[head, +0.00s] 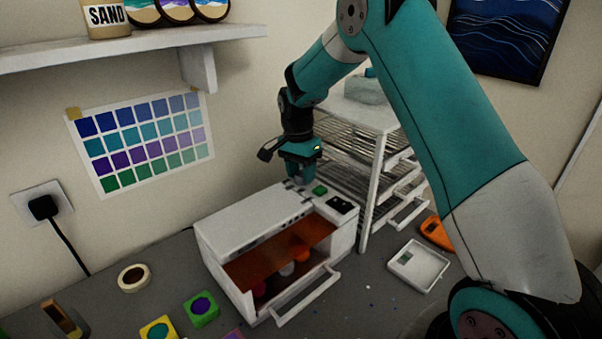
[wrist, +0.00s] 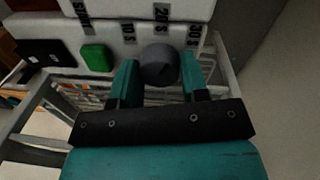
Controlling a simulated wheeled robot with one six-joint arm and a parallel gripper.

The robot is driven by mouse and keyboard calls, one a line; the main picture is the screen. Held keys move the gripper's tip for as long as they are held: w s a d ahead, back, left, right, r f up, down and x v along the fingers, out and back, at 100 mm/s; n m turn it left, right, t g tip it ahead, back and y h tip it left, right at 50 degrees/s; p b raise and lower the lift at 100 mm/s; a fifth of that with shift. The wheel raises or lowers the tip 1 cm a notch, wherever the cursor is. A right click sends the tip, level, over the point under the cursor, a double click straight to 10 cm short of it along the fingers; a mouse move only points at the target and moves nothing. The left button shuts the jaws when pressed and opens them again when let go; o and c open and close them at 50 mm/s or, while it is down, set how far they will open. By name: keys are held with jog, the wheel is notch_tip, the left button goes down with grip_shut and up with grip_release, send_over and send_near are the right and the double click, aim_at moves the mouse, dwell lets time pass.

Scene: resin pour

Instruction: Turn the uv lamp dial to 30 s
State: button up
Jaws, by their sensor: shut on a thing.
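My gripper (head: 300,178) points down at the lamp's back right top. In the wrist view, my gripper's two teal fingers (wrist: 160,76) stand on either side of the dial, shut on it. The dial's mark is too dim to read surely. The fingers hide the dial in the head view.
A green button (wrist: 96,57) and a dark panel (wrist: 43,53) sit beside the dial. A white wire rack (head: 375,150) stands close behind my gripper. A white tray scale (head: 418,266), tape (head: 133,277) and coloured blocks (head: 201,308) lie on the bench.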

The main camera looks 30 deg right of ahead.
jog(key=shift+m, duration=2)
jog(key=o, duration=0.9)
jog(key=shift+o, duration=0.2)
